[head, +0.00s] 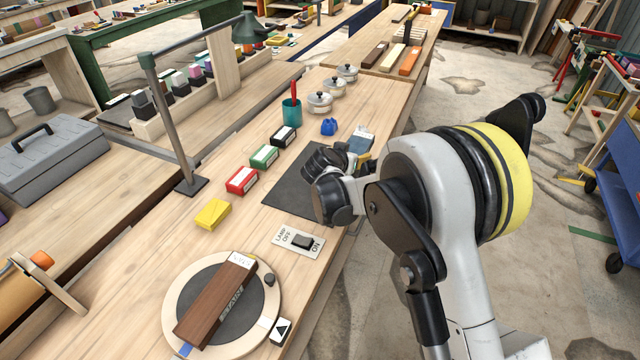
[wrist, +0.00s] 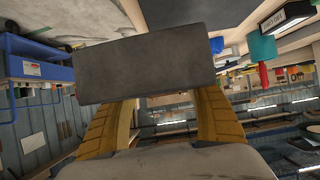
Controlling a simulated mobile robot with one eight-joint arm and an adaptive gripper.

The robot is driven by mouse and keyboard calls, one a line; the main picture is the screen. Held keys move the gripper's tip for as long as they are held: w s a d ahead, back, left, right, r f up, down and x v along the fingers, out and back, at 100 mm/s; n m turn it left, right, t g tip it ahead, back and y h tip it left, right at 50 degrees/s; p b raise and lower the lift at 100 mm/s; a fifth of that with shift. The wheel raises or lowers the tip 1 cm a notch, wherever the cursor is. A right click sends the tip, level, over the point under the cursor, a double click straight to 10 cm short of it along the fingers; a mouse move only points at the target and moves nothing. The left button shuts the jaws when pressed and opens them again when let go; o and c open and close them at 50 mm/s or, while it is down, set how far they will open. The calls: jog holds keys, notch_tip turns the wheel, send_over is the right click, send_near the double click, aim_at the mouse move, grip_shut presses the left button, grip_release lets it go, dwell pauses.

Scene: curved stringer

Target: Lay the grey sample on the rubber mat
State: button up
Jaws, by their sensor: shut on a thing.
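The grey sample (wrist: 147,62) is a plain dark grey block, held across the yellow fingers of my gripper (wrist: 163,108) in the wrist view. My gripper is shut on it. In the head view my dark gripper (head: 340,160) is over the right side of the black rubber mat (head: 287,192), and my wrist hides part of the mat. The visible part of the mat is bare. A small greyish block by the yellow fingertips in the head view may be the sample; its gap to the bench is unclear.
Red (head: 242,180), green (head: 265,156) and black (head: 284,136) boxes line the mat's left side. A blue object (head: 328,126) lies beyond it. A lamp switch plate (head: 299,242) and a round turntable with a brown block (head: 218,303) are nearer. The bench edge runs along the right.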

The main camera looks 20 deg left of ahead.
jog(key=shift+s+a+f+b, duration=0.15)
jog(key=shift+s+f+b, duration=0.25)
jog(key=shift+s, duration=0.4)
jog(key=a+f+b, duration=0.1)
jog(key=a+f, duration=0.1)
jog(key=a, duration=0.1)
jog(key=a+f+b, duration=0.1)
jog(key=a+f, duration=0.1)
jog(key=a, duration=0.2)
jog(key=a+f+b, duration=0.2)
jog(key=a, duration=0.1)
jog(key=shift+s+a+f, duration=0.1)
jog(key=shift+a+f, duration=0.05)
jog(key=shift+a, duration=0.15)
notch_tip(320, 180, down, 4)
jog(key=shift+f+b, duration=0.1)
jog(key=shift+b, duration=1.15)
jog(key=shift+r, duration=0.2)
jog(key=shift+f, duration=0.15)
jog(key=o, duration=1.4)
